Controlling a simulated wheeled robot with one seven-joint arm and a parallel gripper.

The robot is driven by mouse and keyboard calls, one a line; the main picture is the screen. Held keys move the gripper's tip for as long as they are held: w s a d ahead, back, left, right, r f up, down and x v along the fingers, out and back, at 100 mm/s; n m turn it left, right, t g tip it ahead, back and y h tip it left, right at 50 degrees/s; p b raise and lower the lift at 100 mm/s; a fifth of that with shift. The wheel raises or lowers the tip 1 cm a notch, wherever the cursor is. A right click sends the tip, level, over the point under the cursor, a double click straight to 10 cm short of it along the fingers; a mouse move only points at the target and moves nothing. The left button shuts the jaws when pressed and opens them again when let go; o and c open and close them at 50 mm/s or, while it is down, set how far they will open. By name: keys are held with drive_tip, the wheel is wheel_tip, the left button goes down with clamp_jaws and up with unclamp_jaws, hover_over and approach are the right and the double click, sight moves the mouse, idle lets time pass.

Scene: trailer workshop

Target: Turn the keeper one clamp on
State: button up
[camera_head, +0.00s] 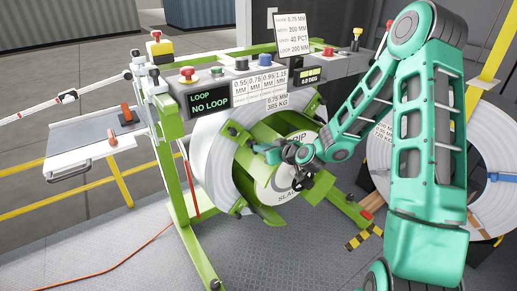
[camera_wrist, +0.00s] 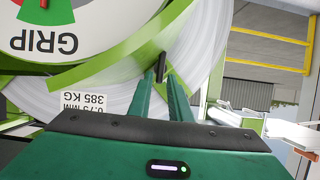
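A green-armed reel holder carries a coil of pale strip (camera_head: 207,160), with a round GRIP/SLACK dial (camera_head: 285,180) at its centre. The GRIP side of the dial (camera_wrist: 45,30) shows upside down in the wrist view, with a red mark and green sector. A small black keeper (camera_wrist: 162,66) stands in front of the strip, between the fingertips. My gripper (camera_head: 257,148) is in front of the coil's upper left part. In the wrist view its two teal fingers (camera_wrist: 163,78) are apart, on either side of the keeper. I cannot tell whether they touch it.
A control box (camera_head: 245,90) with several coloured buttons and a "LOOP NO LOOP" display is just above the coil. A grey side table (camera_head: 75,140) is at left. Another coil (camera_head: 495,150) stands at right, behind my arm. An orange cable (camera_head: 120,262) crosses the floor.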

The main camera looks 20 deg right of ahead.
drive_tip(key=shift+x, duration=1.2)
clamp_jaws()
drive_tip(key=shift+w+d+m+y, duration=0.1)
drive_tip(key=shift+d+m+y, duration=0.2)
drive_tip(key=shift+m+y, duration=0.55)
unclamp_jaws()
drive_tip(key=shift+d, duration=0.1)
drive_tip(key=v, duration=1)
drive_tip(key=shift+s+r, duration=0.2)
drive_tip(key=shift+s, duration=0.1)
